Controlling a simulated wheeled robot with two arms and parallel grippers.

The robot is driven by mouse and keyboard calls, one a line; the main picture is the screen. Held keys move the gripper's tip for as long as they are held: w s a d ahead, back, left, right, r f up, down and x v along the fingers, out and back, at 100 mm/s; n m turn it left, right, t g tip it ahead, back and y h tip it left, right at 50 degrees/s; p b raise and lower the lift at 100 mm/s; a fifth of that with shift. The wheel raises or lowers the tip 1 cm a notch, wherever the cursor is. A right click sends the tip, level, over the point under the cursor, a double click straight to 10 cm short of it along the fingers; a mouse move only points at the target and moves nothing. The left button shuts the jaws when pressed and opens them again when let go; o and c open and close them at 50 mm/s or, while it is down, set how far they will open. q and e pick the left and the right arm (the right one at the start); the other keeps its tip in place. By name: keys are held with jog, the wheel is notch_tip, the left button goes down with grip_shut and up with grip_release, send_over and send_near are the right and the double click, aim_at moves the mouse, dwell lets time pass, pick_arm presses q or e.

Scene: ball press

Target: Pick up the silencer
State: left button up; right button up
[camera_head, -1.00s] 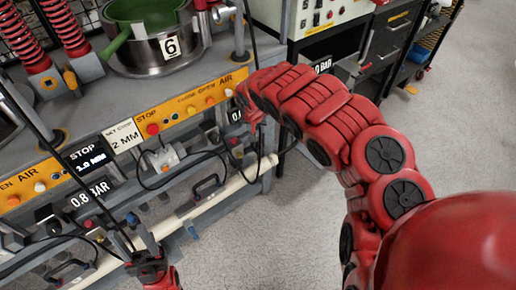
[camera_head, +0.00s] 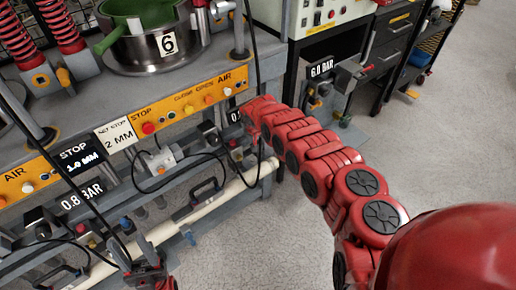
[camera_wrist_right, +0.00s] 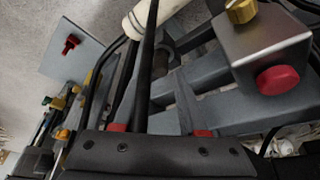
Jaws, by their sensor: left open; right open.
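I cannot pick out the silencer with certainty. In the right wrist view a brass-coloured fitting (camera_wrist_right: 241,11) sits on top of a grey metal box (camera_wrist_right: 262,45) with a red button (camera_wrist_right: 278,80); it may be the silencer. My right gripper (camera_wrist_right: 160,128) is open, with its dark body and red marks at the bottom of that view; the box is beyond it to the upper right. In the head view my right arm (camera_head: 325,155) reaches to the press's right end, where its fingertips are hidden. My left gripper (camera_head: 142,262) is open at the lower left, before the lower rail.
The press bench has an orange button strip (camera_head: 180,106), a steel pot (camera_head: 145,45) marked 6 and a white pipe (camera_head: 225,192) along its lower front. Black cables hang across the front. A control cabinet (camera_head: 315,20) stands behind at right. The floor (camera_head: 440,150) on the right is clear.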

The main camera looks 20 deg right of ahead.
aim_at(258, 142)
jog(key=b+x, duration=0.1)
jog(key=x, duration=0.1)
jog(key=shift+a+f+b, duration=0.15)
jog(key=shift+f+b, duration=0.2)
jog(key=shift+w+d+f+b, duration=0.25)
jog(key=shift+w+f+b, duration=0.1)
jog(key=shift+b, duration=0.15)
jog(key=shift+r, duration=0.1)
jog(key=shift+s, duration=0.1)
grip_shut()
